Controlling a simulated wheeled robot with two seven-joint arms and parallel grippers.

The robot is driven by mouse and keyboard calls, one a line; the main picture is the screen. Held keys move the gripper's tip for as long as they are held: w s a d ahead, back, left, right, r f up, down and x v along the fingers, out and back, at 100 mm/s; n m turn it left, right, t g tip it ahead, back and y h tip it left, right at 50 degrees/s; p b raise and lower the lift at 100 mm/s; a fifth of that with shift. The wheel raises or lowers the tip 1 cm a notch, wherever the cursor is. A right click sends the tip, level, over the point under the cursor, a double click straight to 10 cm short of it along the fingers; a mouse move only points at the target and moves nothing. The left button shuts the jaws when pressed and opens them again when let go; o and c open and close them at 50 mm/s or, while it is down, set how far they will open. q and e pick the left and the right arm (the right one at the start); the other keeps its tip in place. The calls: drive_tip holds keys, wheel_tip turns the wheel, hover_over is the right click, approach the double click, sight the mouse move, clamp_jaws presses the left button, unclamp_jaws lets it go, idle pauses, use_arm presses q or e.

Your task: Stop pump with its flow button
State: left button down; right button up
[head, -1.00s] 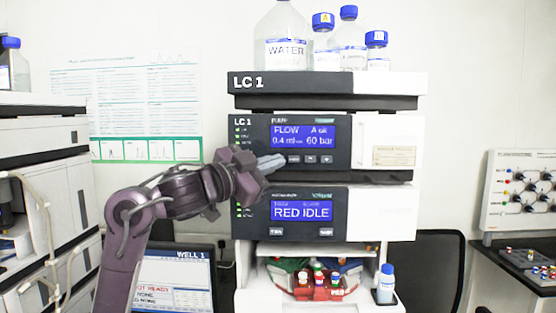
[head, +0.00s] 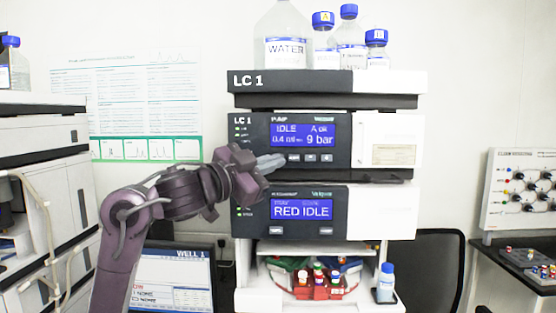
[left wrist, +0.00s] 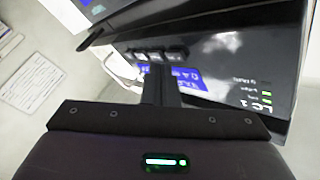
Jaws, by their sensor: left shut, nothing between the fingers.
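The pump module (head: 262,143) is the upper dark-fronted unit of the LC 1 stack. Its blue screen (head: 304,135) reads IDLE, A ok, about 0.4 and 9 bar. A row of small buttons (head: 310,158) lies below the screen. My left gripper (head: 277,160) is shut and empty, its fingertips at the left end of that row; they hide the leftmost button. In the left wrist view the shut fingers (left wrist: 160,85) point at the panel beside the buttons (left wrist: 173,55). Whether they touch it I cannot tell. My right gripper is not in view.
Below is a module whose screen (head: 301,210) reads RED IDLE. Solvent bottles (head: 285,38) stand on top of the stack. A vial tray (head: 320,285) and a small bottle (head: 386,283) sit beneath. A monitor (head: 178,280) stands behind my left arm.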

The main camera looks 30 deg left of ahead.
use_arm(q)
drive_tip(key=shift+s+d, duration=0.1)
drive_tip(key=shift+s, duration=0.1)
drive_tip(key=shift+s, duration=0.1)
drive_tip(key=s+d, duration=0.1)
drive_tip(key=s, duration=0.1)
drive_tip(key=s+d, duration=0.1)
drive_tip(key=s, duration=0.1)
drive_tip(key=shift+d, duration=0.3)
drive_tip(key=shift+f, duration=0.1)
idle(0.7)
